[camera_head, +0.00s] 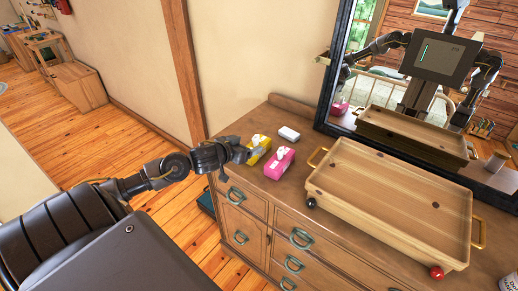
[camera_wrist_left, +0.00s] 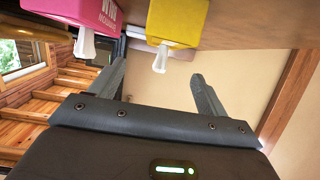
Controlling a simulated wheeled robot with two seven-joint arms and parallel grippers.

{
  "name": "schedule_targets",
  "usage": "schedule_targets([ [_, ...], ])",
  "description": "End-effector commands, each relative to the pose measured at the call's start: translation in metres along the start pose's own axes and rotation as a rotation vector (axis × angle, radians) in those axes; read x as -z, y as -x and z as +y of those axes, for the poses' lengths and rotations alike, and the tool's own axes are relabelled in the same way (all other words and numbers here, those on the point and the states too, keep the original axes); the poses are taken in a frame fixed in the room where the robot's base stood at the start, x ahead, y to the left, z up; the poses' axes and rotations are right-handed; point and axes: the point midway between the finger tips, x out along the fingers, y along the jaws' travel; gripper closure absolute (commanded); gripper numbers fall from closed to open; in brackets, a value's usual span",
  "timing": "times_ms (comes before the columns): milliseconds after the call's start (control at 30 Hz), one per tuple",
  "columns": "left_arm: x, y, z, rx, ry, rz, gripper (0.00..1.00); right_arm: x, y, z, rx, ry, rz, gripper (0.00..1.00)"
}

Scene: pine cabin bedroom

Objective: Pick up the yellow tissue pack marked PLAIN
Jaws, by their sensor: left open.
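The yellow tissue pack (camera_head: 258,148) stands on the left end of the wooden dresser top, with a white tissue sticking out. In the left wrist view the yellow pack (camera_wrist_left: 178,20) is at the top, beyond the fingertips and roughly between their lines; no marking on it is readable. My left gripper (camera_head: 247,153) is open and empty at the dresser's left edge, close beside the yellow pack and partly overlapping it in the head view. It also shows in the left wrist view (camera_wrist_left: 158,75). My right gripper is seen only as part of my mirror reflection, too small to judge.
A pink tissue pack (camera_head: 279,163) stands right beside the yellow one and shows in the wrist view (camera_wrist_left: 92,14). A small white item (camera_head: 289,133) lies behind. A large wooden tray (camera_head: 390,190) with brass handles fills the right side, before a dark-framed mirror (camera_head: 336,70).

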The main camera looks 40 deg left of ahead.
Motion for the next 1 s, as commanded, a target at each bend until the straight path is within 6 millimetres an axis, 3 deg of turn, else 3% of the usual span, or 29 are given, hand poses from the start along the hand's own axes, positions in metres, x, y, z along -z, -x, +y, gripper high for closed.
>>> schedule_targets([
  [200,0.001,-0.028,0.000,0.001,0.000,0.000,0.24,0.002,0.003,-0.002,0.002,-0.001,0.002,0.64],
  [467,0.002,-0.037,0.002,-0.003,0.000,0.000,0.24,0.025,0.005,-0.001,0.002,-0.003,0.032,0.64],
  [800,0.002,-0.081,0.001,-0.003,-0.001,0.000,0.24,0.011,0.019,-0.003,0.003,-0.002,0.014,0.64],
  [1000,0.001,-0.085,0.001,-0.004,-0.003,0.000,0.24,0.011,0.018,0.000,0.000,-0.001,0.013,0.64],
])
